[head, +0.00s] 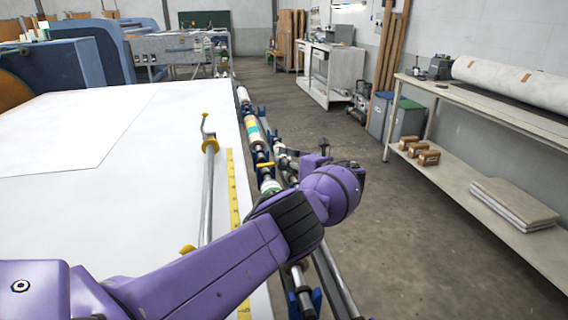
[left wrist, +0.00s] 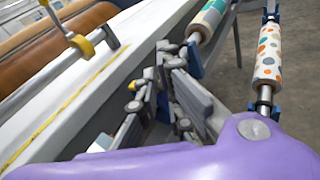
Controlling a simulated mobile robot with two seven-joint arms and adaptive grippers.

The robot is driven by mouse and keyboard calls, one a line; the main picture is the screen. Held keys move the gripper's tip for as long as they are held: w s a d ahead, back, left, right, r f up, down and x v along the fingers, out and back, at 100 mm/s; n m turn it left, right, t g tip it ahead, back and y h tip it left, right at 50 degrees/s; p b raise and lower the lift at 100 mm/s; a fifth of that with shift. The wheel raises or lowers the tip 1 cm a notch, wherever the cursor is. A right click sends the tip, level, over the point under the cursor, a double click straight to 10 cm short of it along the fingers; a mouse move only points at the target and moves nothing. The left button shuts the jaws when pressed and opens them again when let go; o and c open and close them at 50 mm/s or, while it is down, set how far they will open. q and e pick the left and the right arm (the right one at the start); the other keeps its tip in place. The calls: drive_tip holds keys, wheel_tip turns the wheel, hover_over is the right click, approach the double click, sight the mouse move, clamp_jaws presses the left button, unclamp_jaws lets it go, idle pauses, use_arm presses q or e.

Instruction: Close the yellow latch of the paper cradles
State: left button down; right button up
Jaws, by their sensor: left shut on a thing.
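The paper cradles are blue brackets (head: 262,165) along the right edge of the white table, holding patterned paper rolls (head: 252,132). In the left wrist view my left gripper's grey fingers (left wrist: 160,95) are close together beside the table edge. A small yellow part of the latch (left wrist: 132,86) shows at the fingers. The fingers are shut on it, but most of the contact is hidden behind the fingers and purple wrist. My right gripper is not in view.
A metal bar with yellow ends (head: 208,190) lies along the white table (head: 95,210), next to a yellow ruler strip (head: 233,190). A dotted paper roll (left wrist: 268,55) sits outside the nearer roll. A shelf (head: 470,180) stands right, with open floor between.

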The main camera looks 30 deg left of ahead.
use_arm(q)
drive_tip(key=shift+f+m+y+b, duration=0.5)
drive_tip(key=shift+f+m+b, duration=0.1)
drive_tip(key=shift+f+b, duration=0.45)
drive_tip(key=shift+r, duration=0.1)
drive_tip(key=c, duration=1.8)
unclamp_jaws()
drive_tip(key=shift+c, duration=0.2)
drive_tip(key=s+d, duration=0.1)
drive_tip(key=d, duration=1.1)
drive_tip(key=shift+s+r, duration=0.2)
drive_tip(key=shift+r, duration=0.25)
drive_tip(key=shift+d, duration=0.1)
